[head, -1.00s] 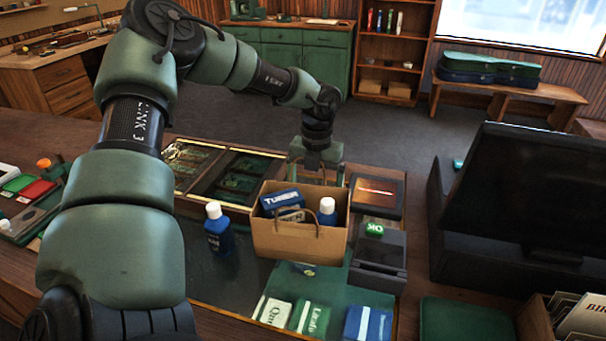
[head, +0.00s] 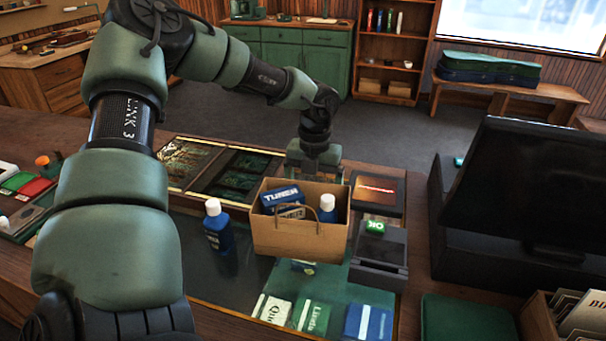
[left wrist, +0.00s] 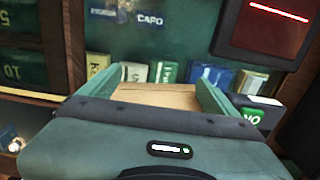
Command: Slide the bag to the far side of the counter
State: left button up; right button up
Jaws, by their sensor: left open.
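The brown paper bag (head: 275,236) stands upright on the counter (head: 400,325), its near handle showing. It holds a blue tuner box (head: 280,198), another box below it and a white-capped bottle (head: 327,209). My left gripper (head: 315,163) is at the bag's far side, low behind its rim; its fingertips are hidden there in the head view. In the left wrist view its two green fingers (left wrist: 155,88) are spread apart, with a tan surface, apparently the bag (left wrist: 160,97), between them. I cannot tell whether they touch it. My right gripper is not in view.
A blue bottle (head: 217,228) stands left of the bag. A card terminal (head: 380,250) and a dark panel with a red line (head: 377,195) lie to its right. Framed glass compartments (head: 240,175) are at the far left. A large black monitor (head: 540,200) stands right.

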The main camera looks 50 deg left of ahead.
pick_arm(q)
jog(key=shift+s+d+b, duration=0.3)
jog(key=shift+s+d, duration=0.2)
jog(key=shift+s, duration=0.45)
jog(key=shift+s+d+b, duration=0.25)
jog(key=shift+s+d, duration=0.25)
jog(key=shift+s, duration=0.45)
jog(key=shift+s+d+b, duration=0.3)
jog(key=shift+s+d, duration=0.2)
jog(key=shift+s, duration=0.45)
jog(key=shift+s+d+b, duration=0.9)
jog(key=shift+s+d, duration=0.3)
jog(key=shift+s, duration=0.9)
jog(key=shift+s+d+b, duration=0.9)
jog(key=shift+s+d, duration=0.25)
jog(key=shift+s, duration=1)
jog(key=shift+s+d+b, duration=0.9)
jog(key=shift+s+d, duration=0.3)
jog(key=shift+s, duration=0.9)
jog(key=shift+w+a+r, duration=0.4)
jog(key=shift+w+r, duration=0.1)
jog(key=shift+w, duration=0.2)
jog(key=shift+w+a+r, duration=0.35)
jog(key=shift+w+r, duration=0.15)
jog(key=shift+w, duration=0.15)
notch_tip(320, 180, up, 12)
jog(key=p, duration=0.7)
